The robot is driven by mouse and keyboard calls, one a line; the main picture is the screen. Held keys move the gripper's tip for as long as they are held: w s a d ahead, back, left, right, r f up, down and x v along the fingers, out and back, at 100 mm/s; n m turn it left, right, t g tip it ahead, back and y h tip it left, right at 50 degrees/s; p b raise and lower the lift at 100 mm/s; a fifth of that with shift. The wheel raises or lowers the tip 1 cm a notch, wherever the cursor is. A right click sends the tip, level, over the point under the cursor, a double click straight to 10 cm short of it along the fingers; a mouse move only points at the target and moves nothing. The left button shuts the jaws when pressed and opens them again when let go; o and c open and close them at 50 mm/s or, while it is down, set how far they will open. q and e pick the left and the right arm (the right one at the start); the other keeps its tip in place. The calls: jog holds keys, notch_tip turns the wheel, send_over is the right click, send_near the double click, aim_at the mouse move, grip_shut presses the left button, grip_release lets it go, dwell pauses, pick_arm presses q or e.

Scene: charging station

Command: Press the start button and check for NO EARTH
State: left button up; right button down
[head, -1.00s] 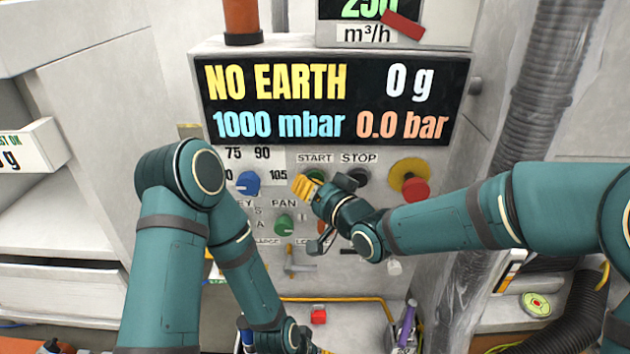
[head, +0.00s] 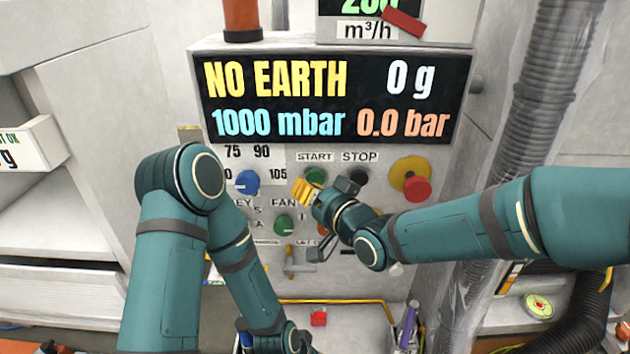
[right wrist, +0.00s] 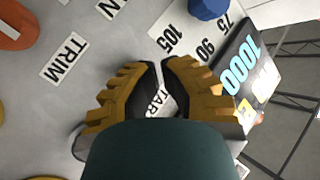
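The display (head: 335,97) on the panel reads NO EARTH in yellow, with 0 g, 1000 mbar and 0.0 bar. The green start button (head: 315,176) sits under the START label, its lower part close behind my right gripper. My right gripper (head: 302,192) has yellow fingertips just below and left of the button; I cannot tell whether they touch it. In the right wrist view the fingertips (right wrist: 161,65) are drawn together with nothing held, and part of the START label (right wrist: 158,103) shows between the fingers. My left gripper (head: 297,343) is low at the bottom edge, its fingers unclear.
A black STOP button (head: 358,176) and a red emergency knob (head: 416,188) on a yellow base are to the right. A blue knob (head: 247,182) and a green fan knob (head: 284,224) are nearby. A grey corrugated hose (head: 545,100) runs down the right.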

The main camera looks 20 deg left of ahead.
pick_arm(q)
jog(key=shift+f, duration=0.1)
pick_arm(e)
jog(key=shift+s, duration=0.1)
pick_arm(q)
jog(key=shift+f+b, duration=1.15)
jog(key=shift+b, duration=0.1)
pick_arm(e)
jog(key=shift+s+d, duration=0.25)
jog(key=shift+s, duration=0.55)
jog(key=shift+s+d, duration=0.2)
jog(key=shift+s, duration=0.55)
jog(key=shift+s+d, duration=0.25)
jog(key=shift+s, duration=0.55)
